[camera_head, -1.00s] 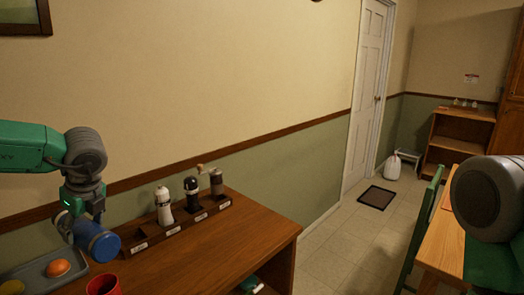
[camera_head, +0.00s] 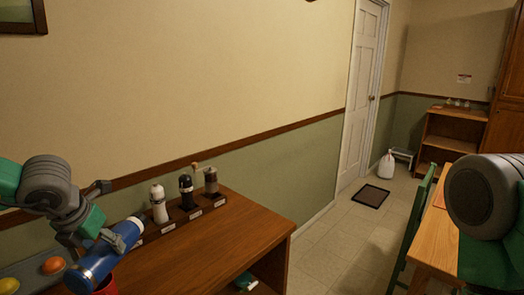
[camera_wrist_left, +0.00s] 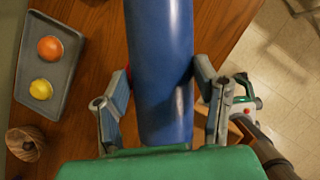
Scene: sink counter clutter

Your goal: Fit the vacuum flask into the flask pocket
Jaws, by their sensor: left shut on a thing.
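The vacuum flask (camera_head: 103,261) is a blue cylinder with a pale ring near its upper end. My left gripper (camera_head: 90,232) is shut on the flask and holds it tilted, its upper end leaning right in the head view. In the left wrist view, the flask (camera_wrist_left: 160,70) runs between both fingers. A dark wooden rack (camera_head: 184,214) with labelled pockets stands against the wall. The flask's upper end overlaps the rack's left end, so the pocket there is mostly hidden. My right gripper is out of view.
The rack holds a white bottle (camera_head: 158,204), a black bottle (camera_head: 187,192) and a grinder (camera_head: 211,183). A red cup (camera_head: 108,287) sits below the flask. A grey tray (camera_wrist_left: 70,72) holds an orange and a lemon. The counter (camera_head: 215,245) right of the flask is clear.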

